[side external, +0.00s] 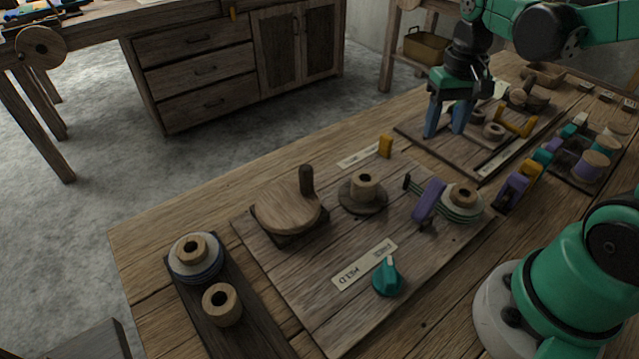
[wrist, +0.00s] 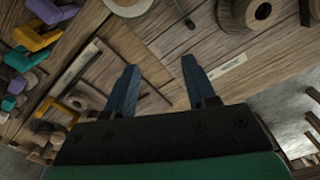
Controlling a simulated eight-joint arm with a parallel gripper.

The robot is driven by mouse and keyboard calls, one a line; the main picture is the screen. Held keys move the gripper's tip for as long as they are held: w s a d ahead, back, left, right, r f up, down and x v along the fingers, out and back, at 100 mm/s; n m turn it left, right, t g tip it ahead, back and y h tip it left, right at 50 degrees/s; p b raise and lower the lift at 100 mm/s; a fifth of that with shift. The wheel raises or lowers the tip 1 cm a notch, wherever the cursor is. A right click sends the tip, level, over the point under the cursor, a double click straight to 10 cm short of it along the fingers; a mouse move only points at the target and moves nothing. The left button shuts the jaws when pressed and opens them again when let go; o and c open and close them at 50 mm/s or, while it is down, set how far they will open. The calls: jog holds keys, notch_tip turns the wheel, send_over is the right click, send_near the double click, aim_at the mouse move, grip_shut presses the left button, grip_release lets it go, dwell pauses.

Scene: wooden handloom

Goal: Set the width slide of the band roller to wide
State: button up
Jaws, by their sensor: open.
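The band roller appears to be the near board (side external: 330,262), with a round wooden disc and upright handle (side external: 287,205), a flanged hub (side external: 363,193), a purple lever (side external: 428,201) and a teal knob (side external: 388,277). A yellow tab (side external: 385,147) stands at the right end of a pale label strip (side external: 358,156) by the board's back edge. It looks like the width slide; the lettering is too small to read. My gripper (side external: 447,128) is open and empty, to the right of the tab and apart from it. In the wrist view the fingers (wrist: 159,68) point towards bare wood; the label strip (wrist: 228,67) lies right of them.
A second board (side external: 480,165) with yellow and wooden parts lies below and right of my gripper. A tray of coloured spools (side external: 590,160) is at the right. A dark rack with rings (side external: 222,305) is at the near left. Bare tabletop (side external: 300,160) runs along the back edge.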

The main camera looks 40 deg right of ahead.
aim_at(387, 136)
jog(key=w+f+n, duration=0.1)
jog(key=w, duration=0.2)
jog(key=w+f+n, duration=0.1)
jog(key=w+n, duration=0.1)
jog(key=w, duration=0.1)
jog(key=w+f+n, duration=0.1)
jog(key=w+n, duration=0.1)
jog(key=w, duration=0.1)
jog(key=shift+w+a+f, duration=0.35)
jog(key=shift+a, duration=0.05)
jog(key=shift+w+f+n, duration=0.15)
jog(key=shift+f+n, duration=0.15)
jog(key=shift+f, duration=2.55)
grip_shut()
